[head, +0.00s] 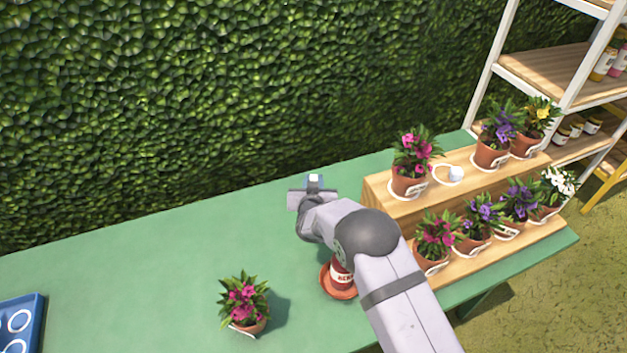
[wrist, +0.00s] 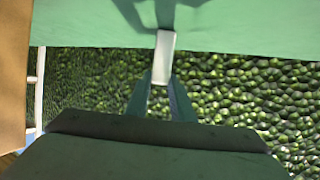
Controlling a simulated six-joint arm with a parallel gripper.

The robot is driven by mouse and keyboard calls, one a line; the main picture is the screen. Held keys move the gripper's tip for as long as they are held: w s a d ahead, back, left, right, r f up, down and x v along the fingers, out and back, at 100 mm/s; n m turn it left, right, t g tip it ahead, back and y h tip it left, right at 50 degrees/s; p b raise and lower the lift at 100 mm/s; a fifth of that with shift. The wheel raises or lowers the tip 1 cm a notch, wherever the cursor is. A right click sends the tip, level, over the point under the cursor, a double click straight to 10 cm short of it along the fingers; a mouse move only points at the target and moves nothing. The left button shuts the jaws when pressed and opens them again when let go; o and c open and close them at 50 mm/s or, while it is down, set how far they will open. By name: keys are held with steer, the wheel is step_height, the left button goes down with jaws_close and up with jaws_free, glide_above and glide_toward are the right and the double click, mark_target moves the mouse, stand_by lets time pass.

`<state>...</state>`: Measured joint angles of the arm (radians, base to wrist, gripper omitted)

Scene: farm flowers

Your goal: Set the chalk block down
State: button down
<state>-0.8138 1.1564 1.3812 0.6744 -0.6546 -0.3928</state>
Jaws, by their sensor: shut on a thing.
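The chalk block is a small white block (wrist: 163,58), upright in the wrist view between my gripper's two blue-green fingers. My gripper (wrist: 160,95) is shut on it. In the head view, only a small white patch of the block (head: 314,178) shows between the blue fingertips of my gripper (head: 315,183). It is over the back part of the green table (head: 130,265), left of the wooden step stand. The wrist view shows a shadow on the table by the block's end; I cannot tell whether the block touches the table.
The wooden stand (head: 375,198) holds several potted flowers and a white ring (head: 438,178) with a small white object. A red labelled pot (head: 341,275) on a saucer is partly behind my arm. A pink-flowered pot (head: 243,303) stands front left. A blue tray (head: 35,320) lies far left.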

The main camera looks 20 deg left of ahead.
steer(key=shift+f, duration=0.2)
steer(key=c, duration=1.5)
jaws_free()
steer(key=shift+r, duration=0.1)
steer(key=shift+c, duration=0.2)
steer(key=shift+r, duration=0.15)
steer(key=b+v, duration=0.1)
steer(key=v, duration=1.1)
